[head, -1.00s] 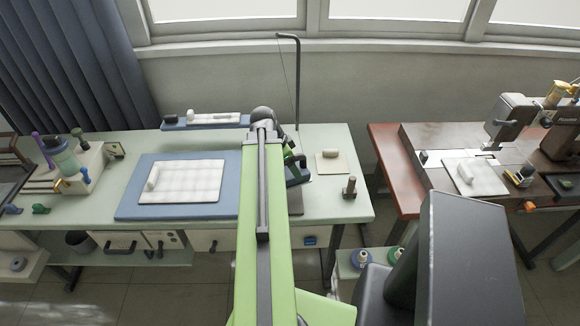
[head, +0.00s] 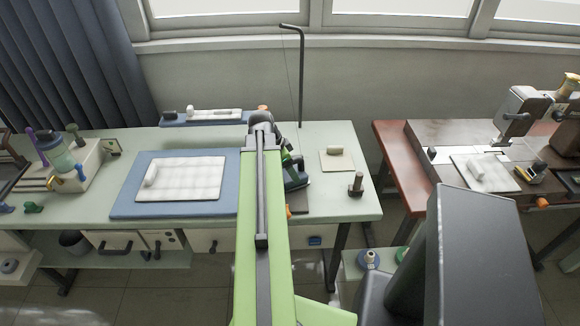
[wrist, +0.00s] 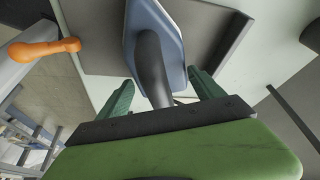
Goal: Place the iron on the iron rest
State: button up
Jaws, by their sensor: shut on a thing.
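The iron (head: 297,179) has a blue-grey body and shows partly behind my arm in the head view. In the wrist view the iron's body (wrist: 165,22) is at the top, with its dark curved handle between my green fingers. My gripper (wrist: 160,92) is shut on that handle. A flat dark plate (wrist: 216,32), which looks like the iron rest, lies below the iron in the wrist view. In the head view only a small part of this plate (head: 299,203) shows beside my arm. I cannot tell whether the iron touches it.
An orange handle-like thing (wrist: 45,48) is by the plate's edge. A blue pressing mat (head: 125,204) with white checked cloth lies left of my arm. A beige pad (head: 337,160) and a small spool stand (head: 356,184) are to the right. A thin dark post (head: 301,75) rises behind.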

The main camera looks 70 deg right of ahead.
jog(key=shift+f, duration=0.1)
jog(key=o, duration=2.1)
jog(key=shift+a+r+p, duration=0.1)
jog(key=shift+r+p, duration=0.3)
jog(key=shift+r, duration=0.15)
jog(key=p+v, duration=1)
jog(key=v, duration=0.1)
jog(key=shift+r+p, duration=0.2)
jog(key=shift+p, duration=0.1)
jog(key=shift+f, duration=0.15)
